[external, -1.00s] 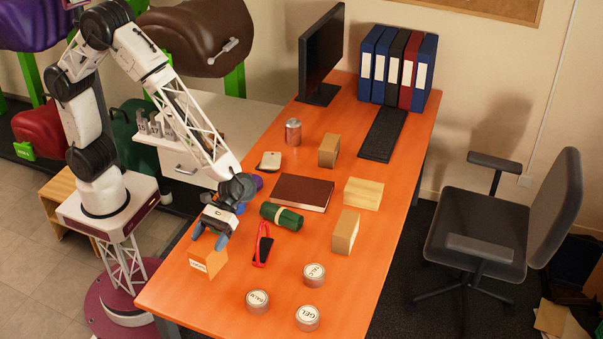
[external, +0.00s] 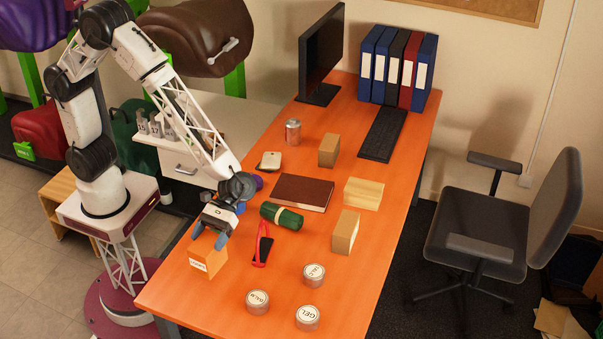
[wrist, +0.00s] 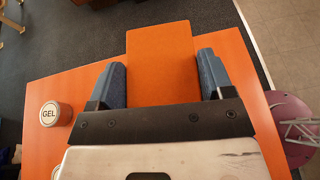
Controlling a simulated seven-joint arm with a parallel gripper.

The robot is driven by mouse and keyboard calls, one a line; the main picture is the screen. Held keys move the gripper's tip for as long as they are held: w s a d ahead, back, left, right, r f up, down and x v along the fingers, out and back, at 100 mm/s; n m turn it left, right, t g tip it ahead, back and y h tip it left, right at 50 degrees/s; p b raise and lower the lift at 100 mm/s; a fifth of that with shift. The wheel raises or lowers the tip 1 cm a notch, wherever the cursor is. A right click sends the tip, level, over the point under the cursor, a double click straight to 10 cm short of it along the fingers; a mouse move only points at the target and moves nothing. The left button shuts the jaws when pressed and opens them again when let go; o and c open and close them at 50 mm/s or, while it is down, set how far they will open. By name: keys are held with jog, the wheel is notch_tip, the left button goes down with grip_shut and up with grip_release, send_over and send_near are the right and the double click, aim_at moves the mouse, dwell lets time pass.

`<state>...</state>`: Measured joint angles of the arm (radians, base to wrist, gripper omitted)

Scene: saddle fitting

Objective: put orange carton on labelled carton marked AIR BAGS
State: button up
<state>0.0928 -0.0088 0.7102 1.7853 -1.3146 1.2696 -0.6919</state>
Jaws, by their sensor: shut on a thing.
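The orange carton (external: 207,257), with a white label on its front, is at the near left part of the orange table. My gripper (external: 209,238) is shut on it from above, one finger on each side. In the wrist view the carton (wrist: 161,65) fills the space between the blue-grey fingers (wrist: 161,80). I cannot tell whether its base touches the table. Three plain cartons stand on the table: a brown one (external: 329,151), a pale one (external: 363,193) and a tan one (external: 346,232). No AIR BAGS marking is readable on any of them.
A red-framed dark item (external: 263,248), a green roll (external: 282,217) and a brown book (external: 302,192) lie right of my gripper. Three round tins, (external: 314,275), (external: 257,302) and one marked GEL (external: 307,317), stand near the front. A can (external: 293,132) stands farther back.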

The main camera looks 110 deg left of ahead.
notch_tip(320, 180, up, 9)
jog(key=shift+f, duration=0.1)
jog(key=w+a+n+t, duration=0.2)
jog(key=w+a+t, duration=0.15)
jog(key=a, duration=1.15)
jog(key=w+a+n+t, duration=0.2)
jog(key=w+a+n, duration=0.15)
jog(key=a, duration=1.25)
jog(key=s+a+n+t+y, duration=0.1)
jog(key=s+a+n+t, duration=0.15)
jog(key=a, duration=0.95)
jog(key=s+a+n+t+y, duration=0.15)
jog(key=s+a, duration=0.25)
jog(key=a, duration=0.8)
jog(key=s+a+n+t+y, duration=0.1)
jog(key=s+a+t, duration=0.15)
jog(key=a, duration=0.95)
jog(key=shift+g, duration=0.5)
jog(key=f, duration=0.5)
jog(key=shift+s+d, duration=0.2)
jog(key=w+a+f, duration=0.1)
jog(key=w+a, duration=0.7)
jog(key=w, duration=0.4)
jog(key=shift+w+a+f, duration=0.2)
jog(key=shift+w+a, duration=0.05)
